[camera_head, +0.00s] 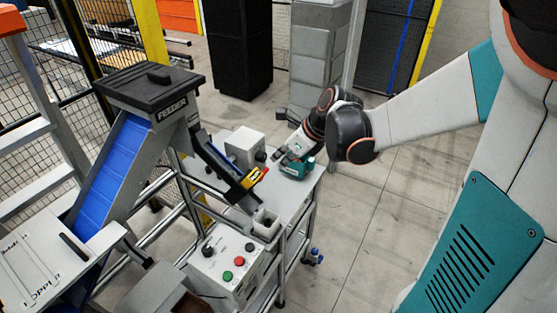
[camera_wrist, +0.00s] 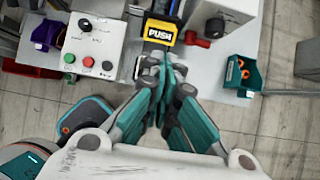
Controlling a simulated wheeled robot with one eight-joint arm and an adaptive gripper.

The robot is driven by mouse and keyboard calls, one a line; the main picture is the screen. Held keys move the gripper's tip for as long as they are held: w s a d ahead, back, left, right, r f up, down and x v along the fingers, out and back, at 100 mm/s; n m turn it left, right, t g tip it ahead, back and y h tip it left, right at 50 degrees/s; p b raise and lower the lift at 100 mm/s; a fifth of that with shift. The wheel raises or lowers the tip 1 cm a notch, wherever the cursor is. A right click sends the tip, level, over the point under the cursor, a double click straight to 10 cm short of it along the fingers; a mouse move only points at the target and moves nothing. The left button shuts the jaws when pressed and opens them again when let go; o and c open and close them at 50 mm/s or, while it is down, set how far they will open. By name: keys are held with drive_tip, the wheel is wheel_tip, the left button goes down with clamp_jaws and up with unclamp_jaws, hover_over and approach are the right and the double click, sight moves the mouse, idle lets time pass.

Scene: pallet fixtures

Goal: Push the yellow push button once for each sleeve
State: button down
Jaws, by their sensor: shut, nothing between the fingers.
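The yellow push button, a yellow-framed black block marked PUSH, shows at the top middle of the wrist view (camera_wrist: 160,29). In the head view its yellow part (camera_head: 251,180) is at the lower end of the feeder's chute. My gripper (camera_wrist: 163,58) is shut and empty, with its fingertips just below the PUSH block in the wrist view. I cannot tell whether they touch it. In the head view my gripper (camera_head: 280,159) is above the bench, right of the button. A teal bin (camera_wrist: 246,88) holds orange ring-like parts, which may be sleeves.
A control box (camera_head: 228,268) with red, green and black buttons stands at the bench's front. A grey box (camera_head: 244,147) is behind the button, and a red part (camera_wrist: 197,40) lies right of it. The feeder (camera_head: 150,90) rises at the left. Open floor lies right of the bench.

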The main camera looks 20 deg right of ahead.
drive_tip(key=shift+w, duration=0.1)
drive_tip(key=shift+s+d+r, duration=0.25)
drive_tip(key=shift+s+r, duration=0.2)
drive_tip(key=shift+s+d+r, duration=0.2)
drive_tip(key=shift+s+r, duration=0.25)
drive_tip(key=b, duration=0.1)
approach(245, 185)
wheel_tip(245, 185, down, 4)
drive_tip(key=w+d, duration=0.2)
drive_tip(key=shift+s+d, duration=0.1)
drive_tip(key=shift+d, duration=0.05)
idle(0.3)
